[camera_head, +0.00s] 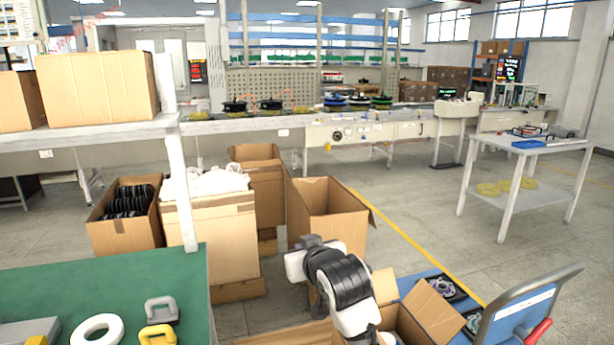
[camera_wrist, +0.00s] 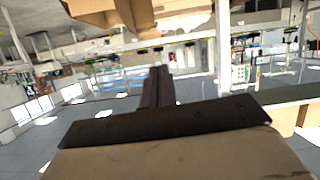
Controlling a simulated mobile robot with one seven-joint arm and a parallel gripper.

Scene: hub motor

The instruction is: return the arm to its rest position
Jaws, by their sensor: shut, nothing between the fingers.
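My arm (camera_head: 342,280), white with black bands, rises folded at the lower middle of the head view, in front of an open cardboard box. I cannot make out the fingertips in that view. In the wrist view my gripper (camera_wrist: 158,72) shows as two dark fingers pressed together beyond a dark bar. Nothing shows between them. The fingers point across the room, and the wrist picture looks upside down. The fingers appear clear of any surface.
An open cardboard box (camera_head: 329,217) stands just behind my arm. A blue cart with a smaller open box (camera_head: 430,312) and a grey handle (camera_head: 535,290) is at lower right. A green-topped table (camera_head: 150,280) is at lower left. Open floor lies at right, before a white table (camera_head: 540,145).

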